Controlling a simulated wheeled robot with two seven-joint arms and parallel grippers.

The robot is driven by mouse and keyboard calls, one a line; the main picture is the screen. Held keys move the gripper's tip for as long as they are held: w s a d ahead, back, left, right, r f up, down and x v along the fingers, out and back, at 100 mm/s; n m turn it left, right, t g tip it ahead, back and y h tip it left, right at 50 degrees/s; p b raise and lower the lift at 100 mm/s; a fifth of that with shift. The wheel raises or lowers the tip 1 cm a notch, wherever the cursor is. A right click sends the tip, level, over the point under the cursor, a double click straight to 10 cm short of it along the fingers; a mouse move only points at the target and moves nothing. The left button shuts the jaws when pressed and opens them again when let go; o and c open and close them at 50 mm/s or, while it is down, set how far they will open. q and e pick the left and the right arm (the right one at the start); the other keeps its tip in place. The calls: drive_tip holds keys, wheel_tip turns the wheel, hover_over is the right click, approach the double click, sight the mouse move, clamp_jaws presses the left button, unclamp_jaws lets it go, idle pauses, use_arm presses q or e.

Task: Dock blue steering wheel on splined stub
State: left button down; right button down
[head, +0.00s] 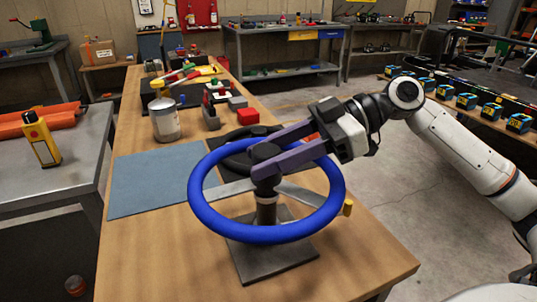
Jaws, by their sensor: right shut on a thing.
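The blue steering wheel (196,212) is held about level over the near part of the wooden bench, its grey spokes (300,193) meeting at a dark hub. My right gripper (265,168) reaches in from the right and is shut on the wheel at its hub. The splined stub (266,213) rises from a dark square base plate (272,264) directly below the hub. The fingers and hub hide the joint, so I cannot tell whether the hub is seated on the stub or just above it. My left gripper is not in view.
A blue-grey mat (150,184) lies left of the wheel. A dark ring (232,158) lies behind it, partly hidden. A metal can (164,119), a red block (248,116) and tools stand farther back. A grey table (85,160) is at left. The near right bench corner is clear.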

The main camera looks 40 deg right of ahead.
drive_tip(key=shift+f+b, duration=0.35)
drive_tip(key=shift+f, duration=0.05)
drive_tip(key=c, duration=1.5)
unclamp_jaws()
drive_tip(key=shift+o, duration=0.5)
drive_tip(key=shift+f, duration=0.2)
drive_tip(key=v, duration=1.1)
